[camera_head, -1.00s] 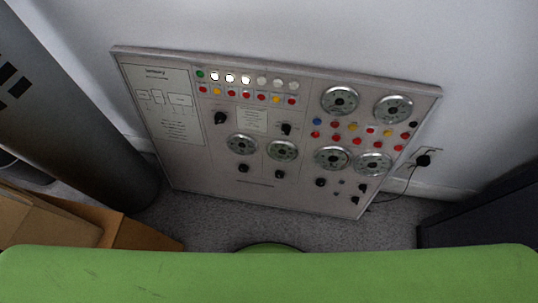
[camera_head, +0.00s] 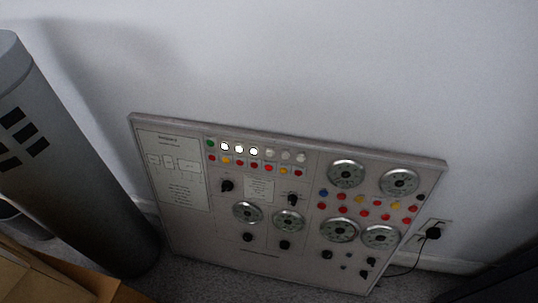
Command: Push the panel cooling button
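The control panel (camera_head: 222,220) leans against the wall, ahead of me and low in the head view. It carries a printed sheet at its left, a row of small lamps with three lit white, several coloured buttons, black knobs and round silver dials. A blue button (camera_head: 323,193) sits left of the right-hand button rows. A green round piece (camera_head: 210,143) is at the left end of the lamp row. I cannot read which button is for cooling. Neither gripper shows in the view.
A grey cylinder (camera_head: 75,170) with dark slots stands at the left. A cardboard box (camera_head: 45,275) is at the lower left. A plug (camera_head: 433,233) with a cable is in the wall right of the panel. A dark object (camera_head: 505,280) is at the lower right.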

